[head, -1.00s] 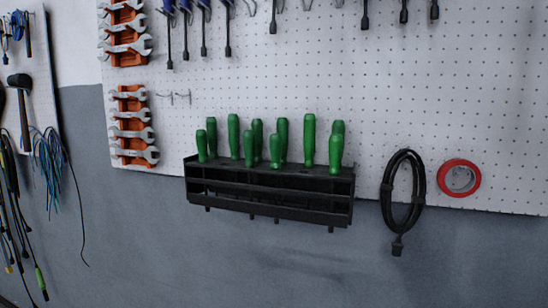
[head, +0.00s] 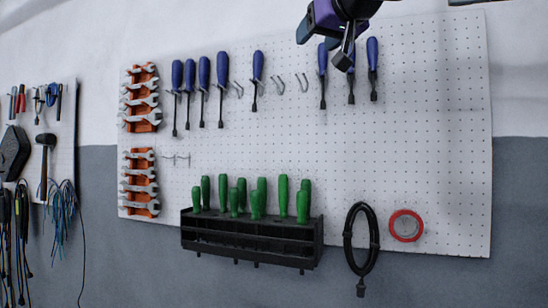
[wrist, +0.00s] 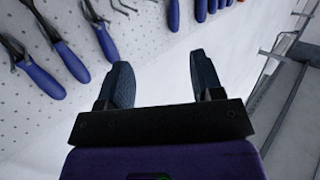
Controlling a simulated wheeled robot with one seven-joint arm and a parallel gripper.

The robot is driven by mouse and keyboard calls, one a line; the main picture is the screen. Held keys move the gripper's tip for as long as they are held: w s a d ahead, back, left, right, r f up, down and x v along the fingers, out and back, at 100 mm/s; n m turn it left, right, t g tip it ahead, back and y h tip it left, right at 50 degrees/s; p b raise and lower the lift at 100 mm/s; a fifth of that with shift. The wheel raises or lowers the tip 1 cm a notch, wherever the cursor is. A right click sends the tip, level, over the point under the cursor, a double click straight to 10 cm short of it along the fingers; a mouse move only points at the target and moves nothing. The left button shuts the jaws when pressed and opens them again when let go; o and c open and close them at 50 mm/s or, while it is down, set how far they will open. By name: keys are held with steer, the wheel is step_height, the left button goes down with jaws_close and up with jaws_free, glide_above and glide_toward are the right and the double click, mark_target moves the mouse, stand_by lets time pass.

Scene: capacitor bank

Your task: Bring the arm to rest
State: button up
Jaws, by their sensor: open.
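My gripper (wrist: 160,85) is open in the wrist view, with its two dark fingers wide apart and nothing between them. In the head view the end of my arm, purple and black, shows at the top right, in front of the upper part of the pegboard (head: 440,110). Part of it overlaps blue-handled screwdrivers (head: 372,55) hanging there; I cannot tell how far it is from them. In the wrist view several blue handles (wrist: 72,62) hang on the board beside and beyond the fingers.
A black rack (head: 250,240) with green-handled screwdrivers (head: 283,195) hangs low on the board. Orange holders with wrenches (head: 141,98) are at left. A black cable coil (head: 361,240) and red tape roll (head: 405,225) hang at right. A second board with tools (head: 45,145) is far left.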

steer(key=s+d+f+m+g+h, duration=0.15)
steer(key=s+d+f, duration=0.25)
steer(key=d+f, duration=0.5)
steer(key=s+d+f+m+g+h, duration=0.1)
steer(key=s+d+f+g+h, duration=0.4)
steer(key=f, duration=0.8)
steer(key=s+d+f+m+g, duration=0.1)
steer(key=s+d+f, duration=0.3)
steer(key=s+f, duration=0.3)
steer(key=s+d+f+m+g, duration=0.1)
steer(key=s+d+f+g, duration=0.1)
steer(key=s+f, duration=0.6)
step_height(320, 180, down, 8)
steer(key=shift+s+d+r, duration=0.15)
steer(key=shift+d+r, duration=0.05)
steer(key=shift+d, duration=0.65)
steer(key=shift+g, duration=0.25)
